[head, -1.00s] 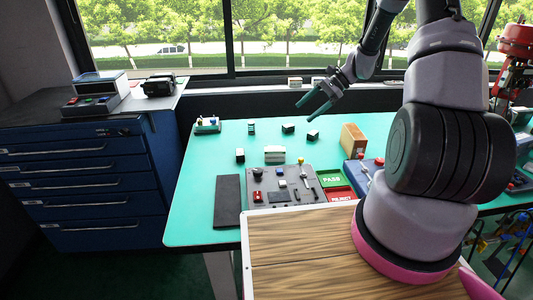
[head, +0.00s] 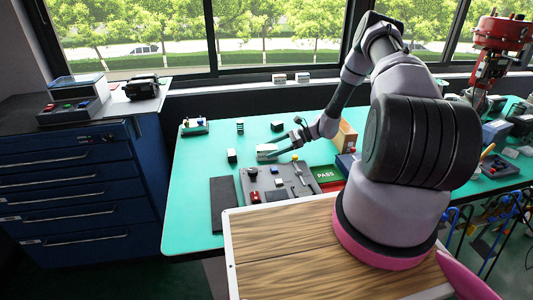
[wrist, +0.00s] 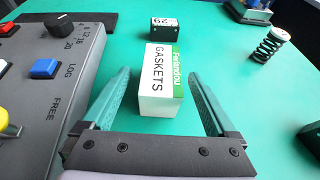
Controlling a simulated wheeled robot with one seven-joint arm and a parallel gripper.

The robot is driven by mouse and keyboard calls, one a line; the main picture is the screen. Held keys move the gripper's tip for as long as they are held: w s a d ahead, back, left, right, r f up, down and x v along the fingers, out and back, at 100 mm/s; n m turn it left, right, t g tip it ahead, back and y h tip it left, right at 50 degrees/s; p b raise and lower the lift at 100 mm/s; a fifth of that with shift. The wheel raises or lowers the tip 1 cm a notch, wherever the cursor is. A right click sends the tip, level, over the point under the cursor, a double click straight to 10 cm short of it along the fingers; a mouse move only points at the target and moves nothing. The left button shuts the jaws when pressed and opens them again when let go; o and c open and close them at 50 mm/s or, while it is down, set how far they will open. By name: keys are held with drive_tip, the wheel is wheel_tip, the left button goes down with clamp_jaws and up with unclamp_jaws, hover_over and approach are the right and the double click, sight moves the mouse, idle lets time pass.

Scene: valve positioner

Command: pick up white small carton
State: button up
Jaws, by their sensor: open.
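The white small carton (wrist: 158,96), marked GASKETS with a green strip, stands on the green table. My gripper (wrist: 158,76) is open, with one finger on each side of the carton and a visible gap at both sides. I cannot tell how far below the fingers the carton is. In the head view the carton (head: 265,151) is partly covered by my gripper (head: 274,150).
A grey control panel (wrist: 50,85) with a knob and coloured buttons lies close at the left. A small dark block (wrist: 163,29) stands behind the carton, and a spring (wrist: 268,46) stands at upper right. Table to the right is mostly clear.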

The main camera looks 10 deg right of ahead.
sight(260, 152)
drive_tip(key=x, duration=0.5)
drive_tip(key=shift+w+a, duration=0.1)
drive_tip(key=shift+a, duration=0.15)
clamp_jaws()
